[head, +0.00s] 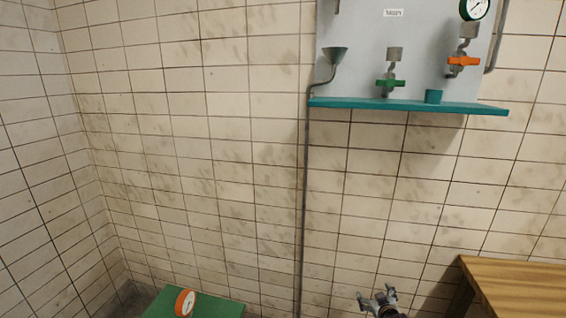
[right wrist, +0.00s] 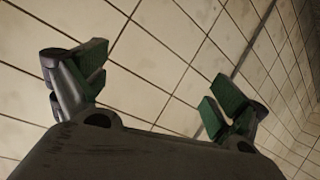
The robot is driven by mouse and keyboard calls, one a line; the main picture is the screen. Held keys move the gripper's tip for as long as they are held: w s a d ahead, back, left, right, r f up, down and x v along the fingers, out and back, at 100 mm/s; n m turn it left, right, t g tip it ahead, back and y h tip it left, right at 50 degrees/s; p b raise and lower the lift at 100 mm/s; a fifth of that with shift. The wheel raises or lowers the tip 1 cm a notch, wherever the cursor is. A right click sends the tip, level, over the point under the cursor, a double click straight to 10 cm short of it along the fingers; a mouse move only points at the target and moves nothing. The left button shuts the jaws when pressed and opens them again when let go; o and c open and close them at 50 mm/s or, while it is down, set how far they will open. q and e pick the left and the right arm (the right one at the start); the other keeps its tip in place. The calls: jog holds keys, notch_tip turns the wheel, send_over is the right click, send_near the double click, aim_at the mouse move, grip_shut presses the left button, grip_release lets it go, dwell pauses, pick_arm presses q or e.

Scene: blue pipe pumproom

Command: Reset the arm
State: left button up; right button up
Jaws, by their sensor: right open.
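My right gripper (head: 377,300) shows at the bottom of the head view, right of centre, low in front of the tiled wall. In the right wrist view the same gripper (right wrist: 155,95) has its two green-padded fingers wide apart. Nothing is between them, only tiles behind. It touches nothing that I can see. My left gripper is in neither view.
A wooden table (head: 520,285) stands at the lower right. A green surface (head: 222,307) with an orange-rimmed gauge (head: 185,302) is at the bottom left. A teal shelf (head: 400,104) under a grey panel (head: 360,60) with valves is on the wall. A thin pipe (head: 304,200) runs down.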

jog(key=s+a+f+g, duration=0.2)
jog(key=s+f+g, duration=0.1)
jog(key=s+f, duration=1.1)
jog(key=s+a+f+g, duration=0.3)
jog(key=s+f, duration=1.1)
jog(key=s+a+f+g, duration=0.1)
jog(key=s+f, duration=0.3)
jog(key=s, duration=0.8)
jog(key=s+a+f+g, duration=0.2)
jog(key=s+f+g, duration=0.1)
jog(key=s, duration=1)
jog(key=s+a+f+g, duration=0.1)
jog(key=s+f, duration=0.4)
jog(key=s, duration=0.7)
jog(key=shift+s+a+f+g+y, duration=0.3)
jog(key=shift+a+f+g+y, duration=0.1)
jog(key=shift+a, duration=0.1)
